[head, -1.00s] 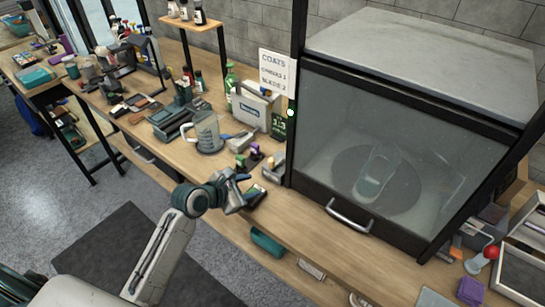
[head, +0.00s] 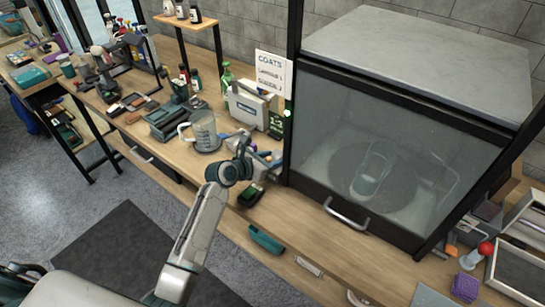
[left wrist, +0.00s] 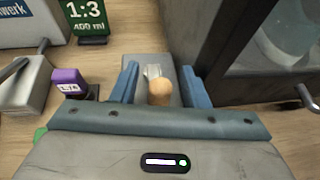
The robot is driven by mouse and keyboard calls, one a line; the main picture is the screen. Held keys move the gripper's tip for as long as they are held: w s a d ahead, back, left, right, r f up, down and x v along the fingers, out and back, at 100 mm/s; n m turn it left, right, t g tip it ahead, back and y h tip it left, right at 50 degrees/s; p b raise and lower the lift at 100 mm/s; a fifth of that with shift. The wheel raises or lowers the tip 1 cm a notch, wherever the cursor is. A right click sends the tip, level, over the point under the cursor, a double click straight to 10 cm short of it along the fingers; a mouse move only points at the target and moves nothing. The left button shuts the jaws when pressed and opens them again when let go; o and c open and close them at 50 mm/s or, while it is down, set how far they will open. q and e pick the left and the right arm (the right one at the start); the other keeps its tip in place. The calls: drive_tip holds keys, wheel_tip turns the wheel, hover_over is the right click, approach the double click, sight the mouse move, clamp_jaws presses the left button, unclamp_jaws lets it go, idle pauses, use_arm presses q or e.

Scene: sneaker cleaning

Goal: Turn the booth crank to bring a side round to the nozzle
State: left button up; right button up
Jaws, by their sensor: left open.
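The spray booth (head: 335,130) stands at the back right with its glass front down. A sneaker (head: 373,170) shows dimly through the glass on a round dark turntable (head: 402,203). In the left wrist view, the booth crank has a tan rounded knob (left wrist: 160,92) and a pale metal arm, by a grey box (left wrist: 152,64). My left gripper (left wrist: 160,70) is open, with one blue finger on each side of the knob; I see gaps on both sides. In the head view, my left gripper (head: 246,150) partly hides the crank beside the booth's left post. My right gripper is not in view.
A purple-capped block (left wrist: 68,82) and a 1:3 sign (left wrist: 88,16) stand left of the gripper. A jug (head: 204,131) and a white case (head: 247,104) are close by. The booth handle (head: 347,213) sticks out at the front. Bare tabletop lies before the booth.

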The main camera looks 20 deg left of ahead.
use_arm(q)
drive_tip(key=shift+w+d+f, duration=0.2)
drive_tip(key=shift+w, duration=0.2)
drive_tip(key=shift+c, duration=0.2)
clamp_jaws()
